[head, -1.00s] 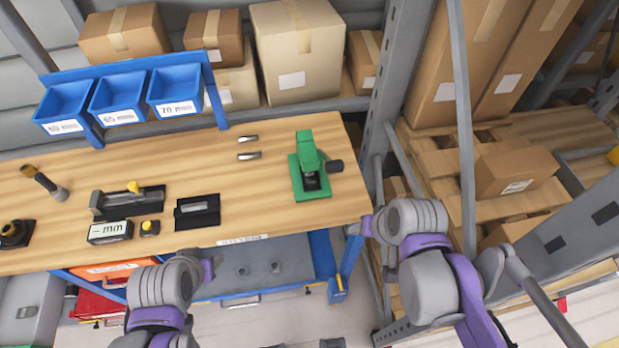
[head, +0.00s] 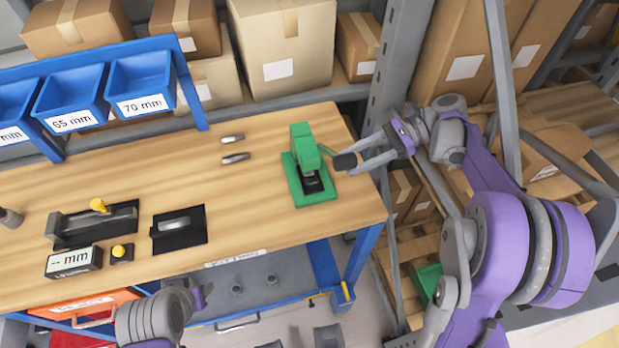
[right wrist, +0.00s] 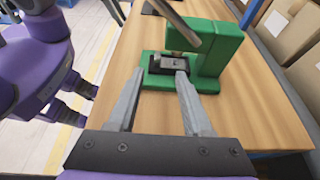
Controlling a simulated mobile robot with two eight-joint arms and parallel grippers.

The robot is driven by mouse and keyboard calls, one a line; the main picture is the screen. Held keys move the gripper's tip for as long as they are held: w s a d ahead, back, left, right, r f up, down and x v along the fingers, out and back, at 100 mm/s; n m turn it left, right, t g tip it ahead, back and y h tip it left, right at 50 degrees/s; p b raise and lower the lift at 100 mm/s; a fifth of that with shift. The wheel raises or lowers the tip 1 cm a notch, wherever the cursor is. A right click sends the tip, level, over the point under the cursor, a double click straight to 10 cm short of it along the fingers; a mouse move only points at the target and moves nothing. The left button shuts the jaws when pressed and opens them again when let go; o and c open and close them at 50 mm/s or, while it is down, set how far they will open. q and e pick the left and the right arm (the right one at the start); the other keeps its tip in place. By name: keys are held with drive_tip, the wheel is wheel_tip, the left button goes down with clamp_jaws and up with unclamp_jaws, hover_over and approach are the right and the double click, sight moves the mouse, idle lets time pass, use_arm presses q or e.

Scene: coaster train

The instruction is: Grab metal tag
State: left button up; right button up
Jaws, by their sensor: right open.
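Two small metal tags lie apart on the wooden workbench (head: 130,190), left of the green press: one farther back (head: 232,138), one nearer (head: 236,157). A grey metal piece (head: 178,226) sits in a black holder. The green press (head: 304,165) has a dark slot at its base; the right wrist view shows a small grey piece (right wrist: 172,62) there, but I cannot tell if it is a tag. My right gripper (head: 368,152) is open and empty at the bench's right end, beside the press's dark lever knob (head: 345,161). My left arm shows at the bottom; its gripper is out of view.
Blue bins (head: 140,85) hang on a rail at the back left. A black fixture with a yellow knob (head: 98,206) and a "mm" display (head: 73,262) stand at the left. A grey rack post (head: 392,65) rises behind the right end.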

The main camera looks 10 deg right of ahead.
sight(312, 182)
drive_tip(key=x, duration=0.9)
drive_tip(key=shift+s+a+f, duration=0.1)
drive_tip(key=shift+s+a, duration=0.15)
drive_tip(key=shift+a, duration=0.15)
clamp_jaws()
